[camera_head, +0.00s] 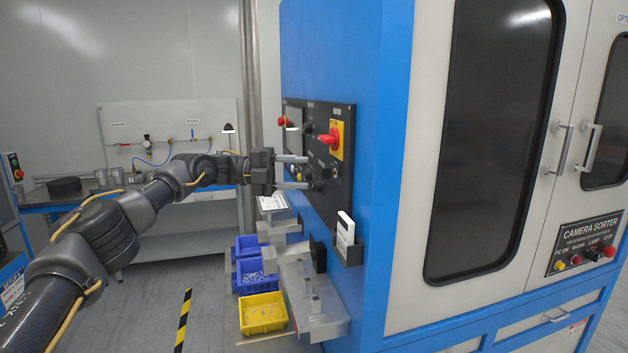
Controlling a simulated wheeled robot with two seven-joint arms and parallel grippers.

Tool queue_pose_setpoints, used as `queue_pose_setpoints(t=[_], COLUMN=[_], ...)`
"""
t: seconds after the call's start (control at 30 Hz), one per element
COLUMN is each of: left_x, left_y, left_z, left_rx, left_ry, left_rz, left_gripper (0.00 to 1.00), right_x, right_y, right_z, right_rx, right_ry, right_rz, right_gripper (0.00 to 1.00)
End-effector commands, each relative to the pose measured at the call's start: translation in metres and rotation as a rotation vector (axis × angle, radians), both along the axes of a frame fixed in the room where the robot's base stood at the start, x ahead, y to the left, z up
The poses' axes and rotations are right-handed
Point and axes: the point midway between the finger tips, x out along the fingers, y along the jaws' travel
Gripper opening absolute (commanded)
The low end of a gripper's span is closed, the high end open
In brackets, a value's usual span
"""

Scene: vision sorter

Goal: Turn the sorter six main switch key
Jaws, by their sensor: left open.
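The sorter's black control panel (340,190) is on the side of the blue and white cabinet. A red rotary switch on a yellow plate (337,152) sits at its upper right. Small knobs and buttons are lower on the panel, too small to tell which is a key. My left gripper (306,172) comes in from the left, open, its two fingers one above the other and pointing at the panel. It is left of and below the red switch, with small dark knobs near its fingertips. I cannot tell whether it touches any. Nothing shows held. My right gripper is not in view.
Below the panel are a metal chute (312,300), a blue bin (249,275) and a yellow bin (263,314). A small holder with a white card (345,232) juts from the cabinet. A workbench (130,196) stands behind my left arm.

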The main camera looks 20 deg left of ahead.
Motion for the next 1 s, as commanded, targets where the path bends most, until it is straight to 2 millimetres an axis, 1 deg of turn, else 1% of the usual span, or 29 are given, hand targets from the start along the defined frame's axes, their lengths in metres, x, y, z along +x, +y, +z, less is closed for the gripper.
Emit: queue_pose_setpoints(t=[0.03,0.1,0.2,0.33,0.5,1.0], left_x=[-0.001,-0.003,-0.006,-0.008,-0.009,-0.009], left_y=[0.012,0.024,0.038,0.050,0.054,0.054], left_z=[-0.002,-0.002,-0.001,0.000,0.000,0.001], left_rx=[0.000,0.000,0.000,0.000,0.000,0.000], left_ry=[-0.002,-0.002,-0.001,-0.001,0.000,0.000], left_rz=[0.005,0.003,0.003,0.002,0.000,0.000], left_gripper=[0.47,0.47,0.47,0.47,0.47,0.47], right_x=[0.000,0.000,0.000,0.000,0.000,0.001], right_y=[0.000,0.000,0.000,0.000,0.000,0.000], right_z=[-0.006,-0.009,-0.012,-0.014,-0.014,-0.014], right_rx=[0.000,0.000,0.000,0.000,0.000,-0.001], right_ry=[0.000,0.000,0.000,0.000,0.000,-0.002], right_rz=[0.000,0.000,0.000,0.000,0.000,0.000], right_gripper=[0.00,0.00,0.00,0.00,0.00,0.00])
